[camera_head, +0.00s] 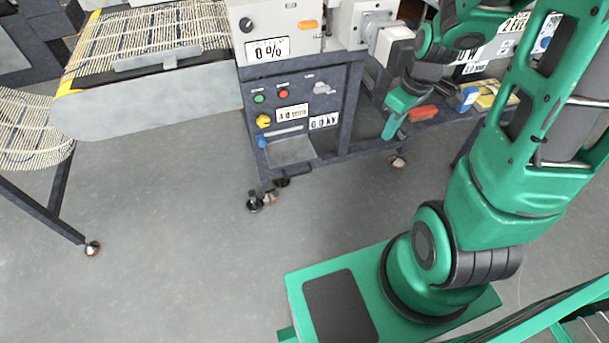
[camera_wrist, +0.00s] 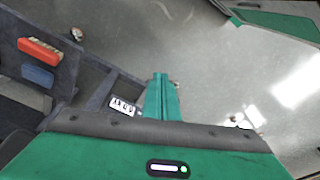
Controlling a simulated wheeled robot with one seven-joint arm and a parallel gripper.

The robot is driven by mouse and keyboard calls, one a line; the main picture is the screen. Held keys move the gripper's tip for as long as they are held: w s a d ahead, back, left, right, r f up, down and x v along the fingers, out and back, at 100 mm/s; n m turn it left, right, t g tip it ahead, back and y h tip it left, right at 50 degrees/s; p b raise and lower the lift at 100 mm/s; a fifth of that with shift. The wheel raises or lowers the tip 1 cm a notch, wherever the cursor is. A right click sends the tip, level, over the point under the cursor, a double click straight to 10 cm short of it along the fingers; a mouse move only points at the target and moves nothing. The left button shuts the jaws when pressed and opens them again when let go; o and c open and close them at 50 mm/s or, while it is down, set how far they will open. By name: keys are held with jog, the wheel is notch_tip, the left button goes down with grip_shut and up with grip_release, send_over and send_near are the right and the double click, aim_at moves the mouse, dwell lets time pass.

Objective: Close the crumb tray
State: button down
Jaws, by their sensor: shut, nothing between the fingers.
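A flat pale grey panel (camera_head: 290,151), which looks like the crumb tray, shows low in the dark machine frame under the control panel in the head view. I cannot tell clearly how far it is pulled out. My gripper (camera_head: 389,132) is to the right of it, beside the frame's right side, pointing down and apart from it. In the wrist view my green fingers (camera_wrist: 161,95) are together and empty, above the grey floor. The tray cannot be made out in the wrist view.
The control panel (camera_head: 292,100) has buttons, a yellow knob and labels. A conveyor (camera_head: 150,110) with mesh extends left. A shelf at the right holds a red block (camera_head: 423,113), a blue container (camera_head: 467,98) and a yellow item (camera_head: 492,97). The floor in front is clear.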

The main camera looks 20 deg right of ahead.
jog(key=w+a+f+n+t+y, duration=0.1)
jog(key=w+a+f+n, duration=0.3)
jog(key=f, duration=0.8)
jog(key=w+a+f+n+t+y, duration=0.1)
jog(key=w+a+f+n, duration=0.3)
jog(key=w+a+f, duration=0.3)
jog(key=w+a+f+n+t+y, duration=0.1)
jog(key=w+a+f+n, duration=0.3)
jog(key=f, duration=1.4)
jog(key=shift+w+a+t+y, duration=0.3)
jog(key=shift+w+a, duration=0.45)
jog(key=shift+w, duration=1.25)
jog(key=shift+r, duration=0.1)
